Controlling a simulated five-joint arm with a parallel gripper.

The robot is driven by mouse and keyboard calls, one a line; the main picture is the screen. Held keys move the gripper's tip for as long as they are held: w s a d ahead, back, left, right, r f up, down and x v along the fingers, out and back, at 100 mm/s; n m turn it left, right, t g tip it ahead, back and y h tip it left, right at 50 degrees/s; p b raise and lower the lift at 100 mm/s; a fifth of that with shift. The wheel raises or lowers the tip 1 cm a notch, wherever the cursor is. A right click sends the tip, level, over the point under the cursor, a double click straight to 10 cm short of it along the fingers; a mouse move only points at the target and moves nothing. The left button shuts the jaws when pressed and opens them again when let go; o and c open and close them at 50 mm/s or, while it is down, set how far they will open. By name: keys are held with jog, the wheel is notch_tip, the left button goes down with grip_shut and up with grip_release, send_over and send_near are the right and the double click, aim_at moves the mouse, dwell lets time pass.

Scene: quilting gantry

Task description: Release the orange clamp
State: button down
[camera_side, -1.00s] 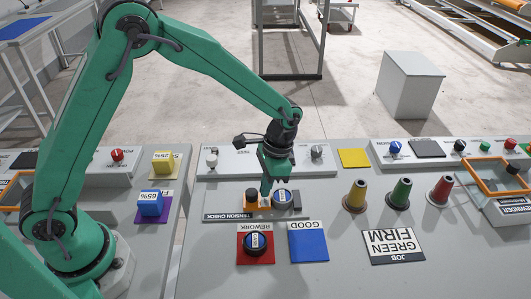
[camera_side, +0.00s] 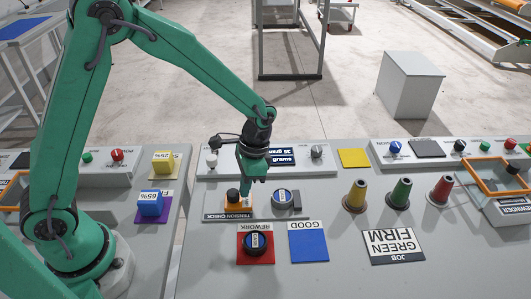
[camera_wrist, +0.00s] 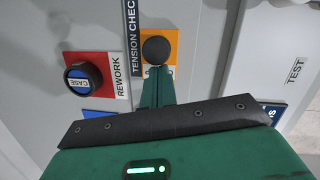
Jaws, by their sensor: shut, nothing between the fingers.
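The orange clamp (camera_side: 249,212) with a black knob (camera_side: 233,196) stands on the tension check plate (camera_side: 213,215). In the wrist view, its orange base (camera_wrist: 173,38) and black knob (camera_wrist: 155,50) lie just ahead of the fingers. My gripper (camera_side: 248,203) is shut and empty, low and just right of the knob, its tips partly covering the clamp. I cannot tell whether they touch. In the wrist view my gripper (camera_wrist: 156,75) has its fingers together.
Behind stands a panel with a "35 grams" display (camera_side: 281,157) and a white knob (camera_side: 212,160). In front are a red REWORK pad (camera_side: 243,259) holding another case (camera_side: 255,242) and an empty blue GOOD pad (camera_side: 308,244).

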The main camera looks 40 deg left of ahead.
jog(key=shift+s+r, duration=0.1)
jog(key=v, duration=1)
jog(key=shift+d, duration=0.4)
jog(key=s+a+r+n+t, duration=0.3)
jog(key=s+a+r+t, duration=0.1)
jog(key=s, duration=0.4)
jog(key=s+a+r+n+t, duration=0.3)
jog(key=s+a+r+t, duration=0.1)
jog(key=s+a+r, duration=0.3)
jog(key=shift+s+r+h, duration=0.2)
jog(key=shift+s+h, duration=0.1)
jog(key=shift+s, duration=0.4)
